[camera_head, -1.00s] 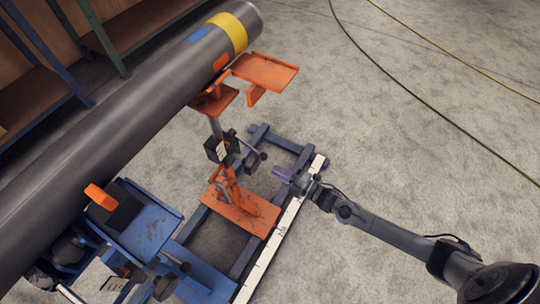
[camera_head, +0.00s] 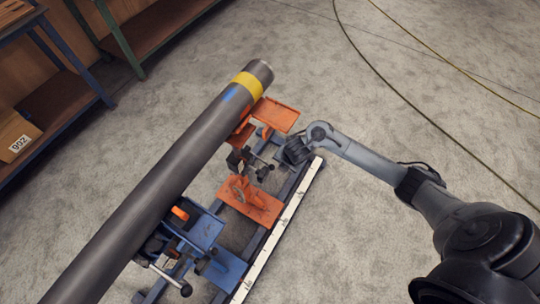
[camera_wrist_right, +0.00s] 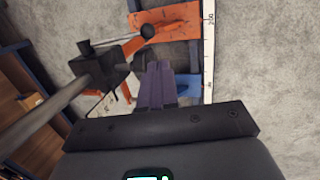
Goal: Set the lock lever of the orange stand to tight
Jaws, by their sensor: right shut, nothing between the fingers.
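In the right wrist view, the block (camera_wrist_right: 98,72) and the lever's ball knob (camera_wrist_right: 148,31) lie just beyond my fingers. My right gripper (camera_wrist_right: 157,68) is shut and empty, its purple fingers pointing toward the lever. Whether they touch it is unclear. My left gripper is out of view.
A blue stand (camera_head: 203,230) with its own lever holds the pipe nearer me. A white ruled rail (camera_head: 280,228) runs along the frame's right side. Shelves with a box (camera_head: 17,138) stand at left. The floor at right is open, with cables lying on it.

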